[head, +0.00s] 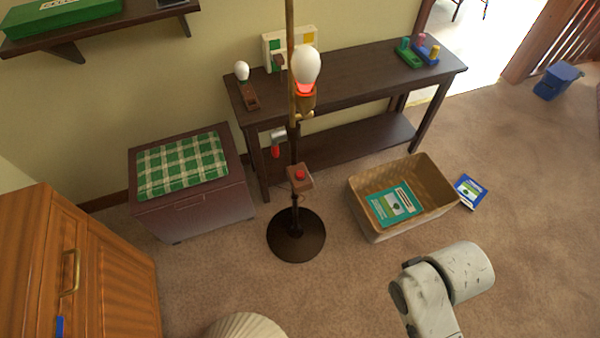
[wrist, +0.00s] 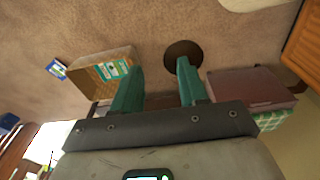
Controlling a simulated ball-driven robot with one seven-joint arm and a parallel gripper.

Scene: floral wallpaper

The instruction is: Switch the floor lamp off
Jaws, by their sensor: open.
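The floor lamp (head: 296,240) stands upright on the carpet in the head view, with a dark round base and a thin pole. A white bulb (head: 306,65) on it has an orange-red glow at its lower end. A small brown box with a red button (head: 300,175) sits on the pole below. In the wrist view the lamp's dark base (wrist: 184,50) shows beyond the fingertips; the button cannot be made out there. My gripper (wrist: 158,70) is open and empty, its two teal fingers apart. In the head view only my arm shows, right of the lamp.
A wicker basket (head: 440,205) with a book stands right of the lamp, a blue book (head: 471,191) beside it. A dark console table (head: 350,75) stands behind, a chest (head: 190,210) left, a wooden cabinet (head: 110,275) front left. Carpet (head: 350,285) is clear in front right.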

